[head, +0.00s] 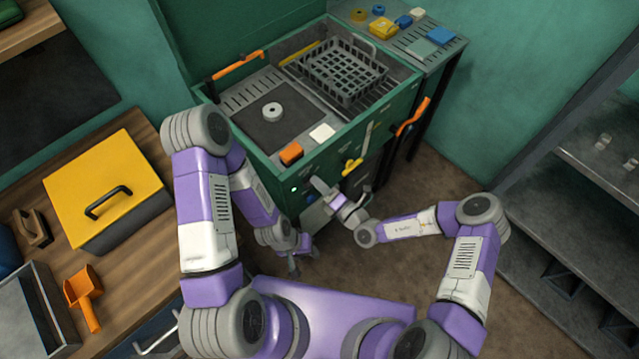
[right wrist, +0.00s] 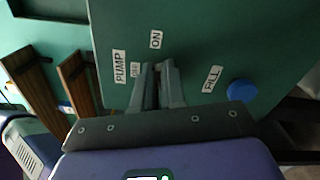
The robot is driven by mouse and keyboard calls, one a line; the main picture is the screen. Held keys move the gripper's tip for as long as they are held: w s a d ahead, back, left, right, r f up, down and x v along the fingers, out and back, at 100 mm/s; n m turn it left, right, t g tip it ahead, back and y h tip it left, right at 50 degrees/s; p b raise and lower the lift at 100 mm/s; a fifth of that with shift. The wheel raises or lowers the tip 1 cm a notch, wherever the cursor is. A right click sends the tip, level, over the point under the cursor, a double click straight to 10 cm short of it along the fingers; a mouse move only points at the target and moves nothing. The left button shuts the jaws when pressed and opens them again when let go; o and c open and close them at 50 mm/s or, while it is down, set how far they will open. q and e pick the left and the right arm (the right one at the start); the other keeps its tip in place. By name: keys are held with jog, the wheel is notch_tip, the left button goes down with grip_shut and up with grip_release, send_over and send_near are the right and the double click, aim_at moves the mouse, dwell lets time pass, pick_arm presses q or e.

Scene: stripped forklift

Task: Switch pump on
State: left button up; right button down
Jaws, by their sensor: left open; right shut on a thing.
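The green washer-like machine (head: 348,137) has its front panel facing me. In the right wrist view the panel (right wrist: 200,42) carries a PUMP label (right wrist: 119,66), an ON label (right wrist: 156,39) and a smaller, partly hidden label that seems to read OFF. My right gripper (right wrist: 158,72) is shut between these labels, just below ON. The pump switch between its fingers is mostly hidden. In the head view my right gripper (head: 320,186) is at the panel's front. My left gripper (head: 294,268) hangs low, open and empty, apart from the panel.
A FILL label (right wrist: 212,79) and a blue knob (right wrist: 241,92) are right of the right gripper. A black basket (head: 345,72) sits in the machine's top. A wooden bench with a yellow-lidded box (head: 104,178) and an orange scoop (head: 83,291) stands left. Shelving stands right.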

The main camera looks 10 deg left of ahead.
jog(key=c, duration=1.2)
grip_release()
jog(key=v, duration=0.7)
jog(key=shift+s+d+p, duration=0.2)
jog(key=shift+d+p, duration=0.05)
jog(key=shift+p, duration=0.15)
